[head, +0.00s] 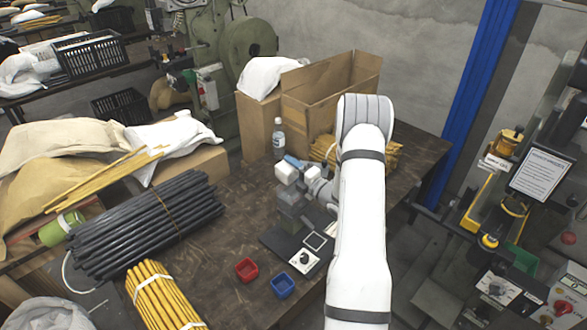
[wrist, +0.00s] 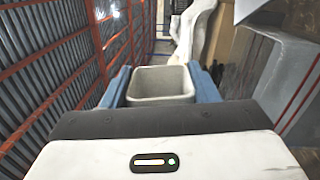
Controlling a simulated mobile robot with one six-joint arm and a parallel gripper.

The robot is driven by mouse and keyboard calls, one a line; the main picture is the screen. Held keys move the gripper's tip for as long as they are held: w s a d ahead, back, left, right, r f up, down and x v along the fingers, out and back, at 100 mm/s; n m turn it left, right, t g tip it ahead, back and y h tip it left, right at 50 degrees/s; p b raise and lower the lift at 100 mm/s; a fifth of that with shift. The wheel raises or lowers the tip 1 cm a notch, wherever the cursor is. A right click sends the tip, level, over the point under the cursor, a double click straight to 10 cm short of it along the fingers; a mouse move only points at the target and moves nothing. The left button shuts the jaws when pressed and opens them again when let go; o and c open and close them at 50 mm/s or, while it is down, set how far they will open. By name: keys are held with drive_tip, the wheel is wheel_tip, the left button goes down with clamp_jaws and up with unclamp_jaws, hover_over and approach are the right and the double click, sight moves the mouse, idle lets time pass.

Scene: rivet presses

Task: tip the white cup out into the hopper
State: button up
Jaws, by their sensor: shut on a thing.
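The white cup (head: 285,173) is in my gripper (head: 293,165), above the grey, see-through hopper (head: 291,204) of the small press on the bench. In the wrist view the cup (wrist: 160,98) sits between the two blue fingers of my gripper (wrist: 160,82), which are shut on its sides. Its square mouth shows, and I see nothing in the visible part of its inside. The roof lies at the left of the wrist view, so my wrist is rolled well over and the cup appears tipped onto its side. The hopper's inside is hidden.
A red bin (head: 246,270) and a blue bin (head: 283,286) stand in front of the press. A water bottle (head: 279,139) and an open carton (head: 330,95) are behind it. Bundled black rods (head: 145,222) lie at the left. My arm hides the bench's right part.

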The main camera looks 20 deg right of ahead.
drive_tip(key=shift+w+a+r+n+b, duration=0.1)
drive_tip(key=shift+a+r+n+b, duration=0.15)
drive_tip(key=shift+a+n+b, duration=0.55)
drive_tip(key=s+a+r+n+b, duration=0.2)
drive_tip(key=a+n+b, duration=0.3)
drive_tip(key=n, duration=0.3)
drive_tip(key=s+a+r+n+g+y+b, duration=0.1)
drive_tip(key=s+a+r+n+b, duration=0.1)
drive_tip(key=a+r+n+b, duration=0.2)
drive_tip(key=a+n+b, duration=0.1)
drive_tip(key=n+b, duration=0.2)
drive_tip(key=shift+s+a+r+n+b, duration=0.15)
drive_tip(key=shift+s+r+n+b, duration=0.15)
drive_tip(key=shift+r+n+b, duration=0.1)
drive_tip(key=shift+f, duration=0.15)
